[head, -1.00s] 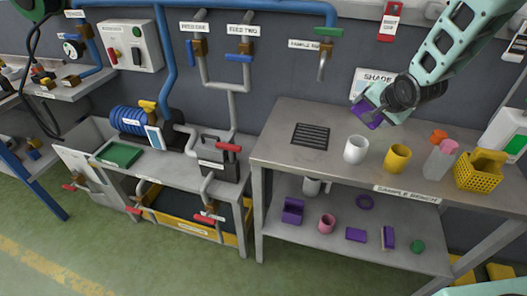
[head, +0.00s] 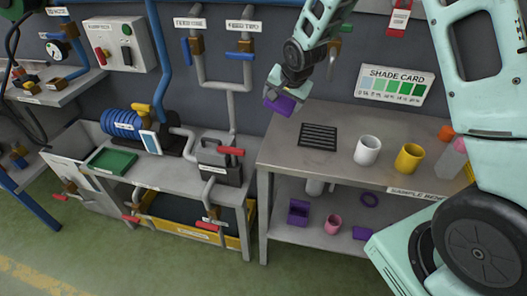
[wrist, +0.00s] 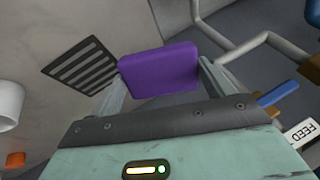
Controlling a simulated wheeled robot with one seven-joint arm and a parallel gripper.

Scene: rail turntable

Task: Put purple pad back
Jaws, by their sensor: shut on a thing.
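My gripper (head: 287,92) is shut on the purple pad (head: 279,103). In the head view it holds the pad in the air above the left end of the sample bench, up and left of the black slotted grille (head: 318,136). In the wrist view the purple pad (wrist: 159,70) sits between the two fingers, with the grille (wrist: 83,66) to its left. Another flat purple piece (head: 362,233) lies on the lower shelf, partly cut off by my arm.
The sample bench (head: 340,170) carries a white cup (head: 367,150) and a yellow cup (head: 409,158). Pipes with a blue-handled valve (head: 238,57) run along the wall. A green pad (head: 111,161) lies on the left counter.

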